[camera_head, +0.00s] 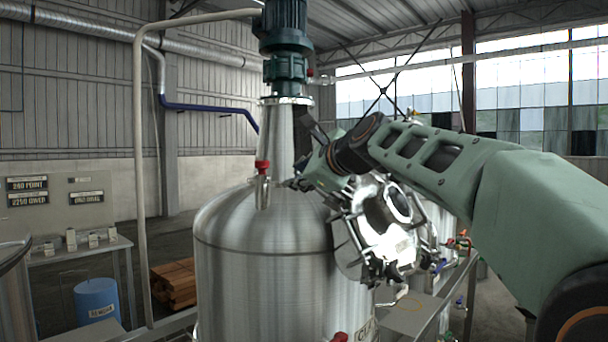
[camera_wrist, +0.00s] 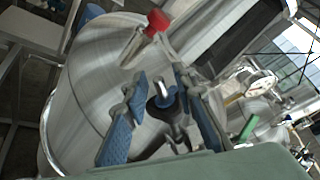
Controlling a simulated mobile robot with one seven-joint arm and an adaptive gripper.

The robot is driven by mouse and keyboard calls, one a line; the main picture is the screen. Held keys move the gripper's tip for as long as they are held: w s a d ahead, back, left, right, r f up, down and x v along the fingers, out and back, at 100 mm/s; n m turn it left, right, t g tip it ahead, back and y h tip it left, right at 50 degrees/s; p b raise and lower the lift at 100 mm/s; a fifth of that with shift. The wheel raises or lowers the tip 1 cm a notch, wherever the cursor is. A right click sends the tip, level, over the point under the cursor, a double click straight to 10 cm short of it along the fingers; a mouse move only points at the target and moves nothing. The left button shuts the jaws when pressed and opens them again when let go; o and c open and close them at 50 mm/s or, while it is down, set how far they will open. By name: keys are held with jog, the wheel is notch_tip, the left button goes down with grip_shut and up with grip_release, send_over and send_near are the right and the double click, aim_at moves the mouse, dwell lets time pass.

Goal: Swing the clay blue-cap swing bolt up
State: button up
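The clay tank (camera_head: 265,240) is a brushed steel vessel with a partly visible label (camera_head: 365,333) low on its front. A round polished hatch (camera_head: 385,225) with clamps around its rim is on its right side. In the wrist view a swing bolt with a blue cap (camera_wrist: 166,97) shows between the fingers of my gripper (camera_wrist: 160,76). The fingers have blue pads and are spread apart, with a gap visible around the cap. In the head view my wrist largely hides the gripper and the bolt, so I cannot tell the bolt's tilt well.
A red-capped fitting (camera_head: 262,168) stands on the tank's dome, close left of my gripper; it also shows in the wrist view (camera_wrist: 157,22). A green motor (camera_head: 285,40) rises above the tank. A blue drum (camera_head: 96,300) and a bench (camera_head: 80,250) are at the left.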

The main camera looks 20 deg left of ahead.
grip_shut()
